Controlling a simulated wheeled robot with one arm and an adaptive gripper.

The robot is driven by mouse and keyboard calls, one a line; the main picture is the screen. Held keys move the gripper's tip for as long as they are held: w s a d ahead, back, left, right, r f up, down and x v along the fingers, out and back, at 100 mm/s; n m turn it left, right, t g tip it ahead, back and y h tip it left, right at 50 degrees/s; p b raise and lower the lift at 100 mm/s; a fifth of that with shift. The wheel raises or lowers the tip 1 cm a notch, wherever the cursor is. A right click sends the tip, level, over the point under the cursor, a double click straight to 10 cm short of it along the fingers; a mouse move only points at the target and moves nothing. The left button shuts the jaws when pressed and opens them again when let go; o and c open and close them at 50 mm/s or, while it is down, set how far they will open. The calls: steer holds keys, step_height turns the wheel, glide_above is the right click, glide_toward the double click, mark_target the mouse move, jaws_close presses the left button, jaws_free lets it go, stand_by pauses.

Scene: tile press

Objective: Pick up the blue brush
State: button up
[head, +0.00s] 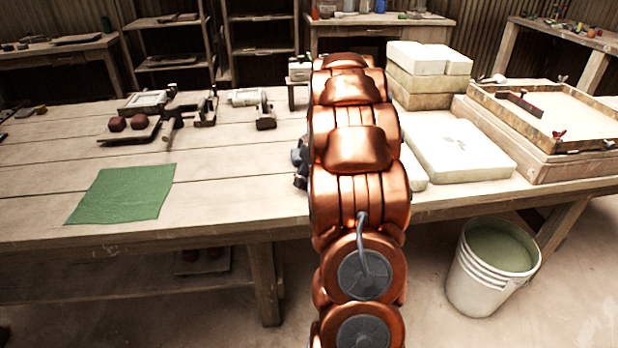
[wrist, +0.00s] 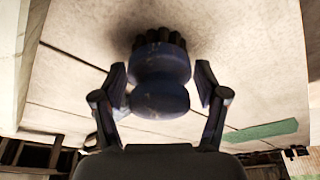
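The blue brush (wrist: 160,75) is in the middle of the wrist view, a dark blue rounded, waisted handle with dark bristles at its far end. The bristles point at the pale tabletop, with a dark shadow around them. My gripper (wrist: 162,85) has one finger on each side of the handle. The fingers are spread, with narrow gaps seeming to show beside the brush. In the head view my copper arm hides the brush and most of my gripper; only small dark parts show at its left edge.
The wooden table (head: 60,190) carries a green cloth (head: 123,193) at the left, also in the wrist view (wrist: 262,130). White slabs (head: 455,148) and a framed tray (head: 550,115) lie right of my arm. A white bucket (head: 490,268) stands on the floor. Tools lie farther back.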

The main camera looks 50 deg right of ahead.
steer(key=c, duration=1)
steer(key=shift+r, duration=1.85)
steer(key=s, duration=0.5)
steer(key=s+r, duration=0.1)
steer(key=s, duration=1)
steer(key=shift+a+r, duration=0.15)
